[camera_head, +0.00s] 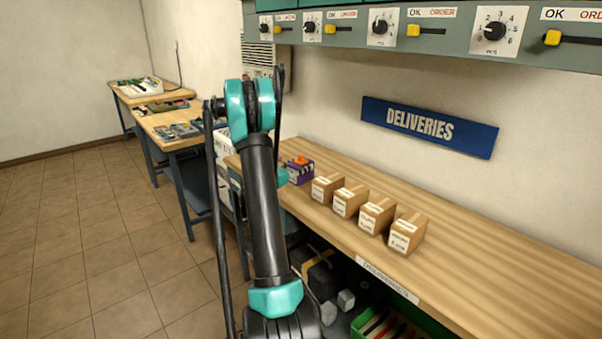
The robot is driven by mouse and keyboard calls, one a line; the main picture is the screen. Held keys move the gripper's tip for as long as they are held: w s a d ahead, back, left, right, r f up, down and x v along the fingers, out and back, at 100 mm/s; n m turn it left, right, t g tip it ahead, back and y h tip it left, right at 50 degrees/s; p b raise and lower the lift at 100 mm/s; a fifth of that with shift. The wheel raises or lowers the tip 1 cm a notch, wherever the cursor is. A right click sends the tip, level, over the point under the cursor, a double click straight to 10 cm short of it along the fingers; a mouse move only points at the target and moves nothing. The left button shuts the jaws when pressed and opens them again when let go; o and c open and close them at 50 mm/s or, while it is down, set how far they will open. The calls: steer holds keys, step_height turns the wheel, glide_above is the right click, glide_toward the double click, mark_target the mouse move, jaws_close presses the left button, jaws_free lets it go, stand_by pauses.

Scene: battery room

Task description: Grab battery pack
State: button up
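A small dark purple block with an orange top (302,168) sits on the wooden deliveries bench, at its far left end by the wall. It may be the battery pack, but it is too small to be sure. My black and teal arm rises in front of the bench, just left of this block, and covers part of that end. A small teal piece shows beside the arm, close to the block. I cannot make out my gripper's fingers, which seem hidden behind the arm.
Several cardboard boxes (377,214) stand in a row on the deliveries bench (480,262). A control panel (455,32) hangs above, with a blue sign (428,126) below it. Beneath are a dark case (322,277) and a green crate (425,325). Tiled floor at left is clear.

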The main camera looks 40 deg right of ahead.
jaws_close()
